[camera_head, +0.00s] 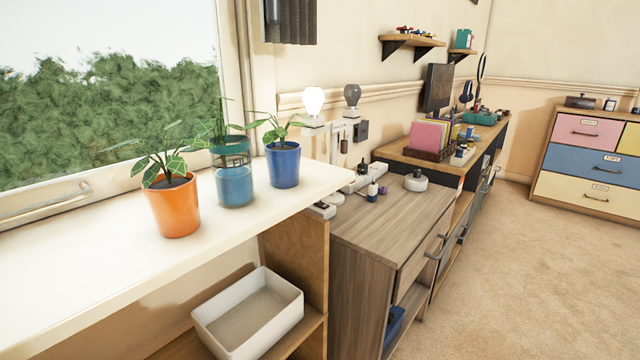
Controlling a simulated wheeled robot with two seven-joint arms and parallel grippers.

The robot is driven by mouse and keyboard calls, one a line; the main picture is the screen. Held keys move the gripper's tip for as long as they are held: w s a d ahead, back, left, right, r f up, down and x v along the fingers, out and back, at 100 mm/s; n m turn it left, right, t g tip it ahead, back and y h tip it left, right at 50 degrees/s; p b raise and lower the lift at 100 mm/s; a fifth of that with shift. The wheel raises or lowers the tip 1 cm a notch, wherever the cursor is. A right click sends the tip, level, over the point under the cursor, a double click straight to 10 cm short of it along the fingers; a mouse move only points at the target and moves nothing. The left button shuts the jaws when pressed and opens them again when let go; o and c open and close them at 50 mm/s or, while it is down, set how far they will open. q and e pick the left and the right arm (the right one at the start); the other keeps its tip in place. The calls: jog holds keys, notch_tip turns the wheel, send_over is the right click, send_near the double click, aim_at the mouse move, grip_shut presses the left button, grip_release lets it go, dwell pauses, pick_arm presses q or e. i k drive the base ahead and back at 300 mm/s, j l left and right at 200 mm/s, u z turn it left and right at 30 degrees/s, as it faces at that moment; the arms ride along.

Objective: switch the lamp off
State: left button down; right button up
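A bulb-shaped lamp (313,101) glows bright white above the far end of the white sill. A similar grey bulb (352,94) beside it on the right is unlit. Both sit on pale upright supports behind the wooden cabinet, near the wall. A small dark box (361,131) is on the wall to the right of the supports. I cannot tell whether it is a switch. Neither of my grippers is in view.
The white sill (95,275) holds an orange pot (173,207), a blue-green pot (235,185) and a blue pot (283,165) with plants. Small items lie on the wooden cabinet (385,225). A white bin (248,312) sits below the sill. Carpet (510,270) is clear at right.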

aim_at(319, 203)
jog(key=i+l+u, duration=0.25)
jog(key=l, duration=0.3)
jog(key=i+l+u, duration=0.2)
jog(key=l, duration=0.35)
jog(key=i+l+u, duration=0.25)
jog(key=l, duration=0.35)
jog(key=l+u, duration=0.2)
jog(key=l, duration=0.4)
jog(key=i+l+u, duration=0.1)
jog(key=l+u, duration=0.15)
jog(key=l, duration=0.4)
